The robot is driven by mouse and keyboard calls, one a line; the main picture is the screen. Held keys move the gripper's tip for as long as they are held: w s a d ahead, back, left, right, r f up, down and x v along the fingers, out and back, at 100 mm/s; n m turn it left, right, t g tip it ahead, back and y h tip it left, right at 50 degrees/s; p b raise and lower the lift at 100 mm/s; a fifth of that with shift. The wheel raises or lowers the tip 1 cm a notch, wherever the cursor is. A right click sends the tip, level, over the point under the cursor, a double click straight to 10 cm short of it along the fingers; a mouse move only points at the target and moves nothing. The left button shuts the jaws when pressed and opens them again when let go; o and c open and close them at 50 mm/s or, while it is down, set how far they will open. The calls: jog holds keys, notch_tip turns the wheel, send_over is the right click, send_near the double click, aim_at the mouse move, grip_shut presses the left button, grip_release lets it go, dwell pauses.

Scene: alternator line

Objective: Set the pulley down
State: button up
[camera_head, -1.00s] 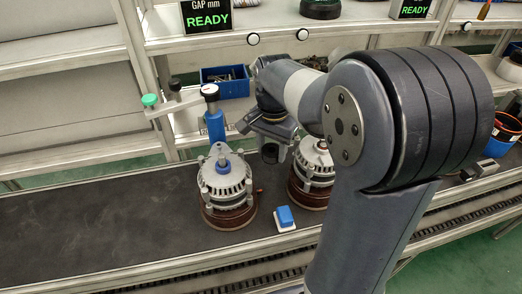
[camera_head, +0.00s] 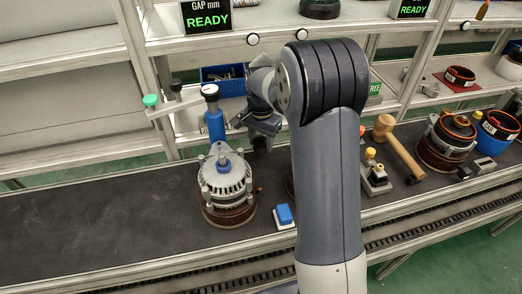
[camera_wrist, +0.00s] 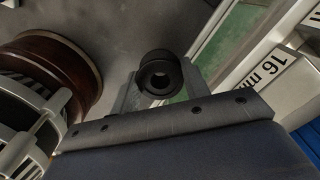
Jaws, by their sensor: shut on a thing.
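My gripper (camera_wrist: 160,92) is shut on a small black pulley (camera_wrist: 160,75), a round grooved part with a hole through its middle. In the wrist view the pulley sits between the fingertips, over the edge of the dark belt. In the head view my gripper (camera_head: 262,142) is behind and to the right of the left alternator (camera_head: 226,180), apart from it; the pulley is hard to make out there. In the wrist view that alternator's brown base (camera_wrist: 60,50) is at the left.
A blue press (camera_head: 214,122) stands behind the left alternator. A blue button box (camera_head: 284,216) lies in front. A mallet (camera_head: 400,148) and another alternator (camera_head: 446,140) are at the right. A white piece marked 16 (camera_wrist: 265,82) is near the pulley. The belt's left side is clear.

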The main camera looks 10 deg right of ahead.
aim_at(261, 158)
jog(key=shift+f, duration=2.2)
jog(key=shift+f, duration=0.1)
jog(key=o, duration=1.2)
jog(key=shift+o, duration=0.2)
notch_tip(261, 158, up, 12)
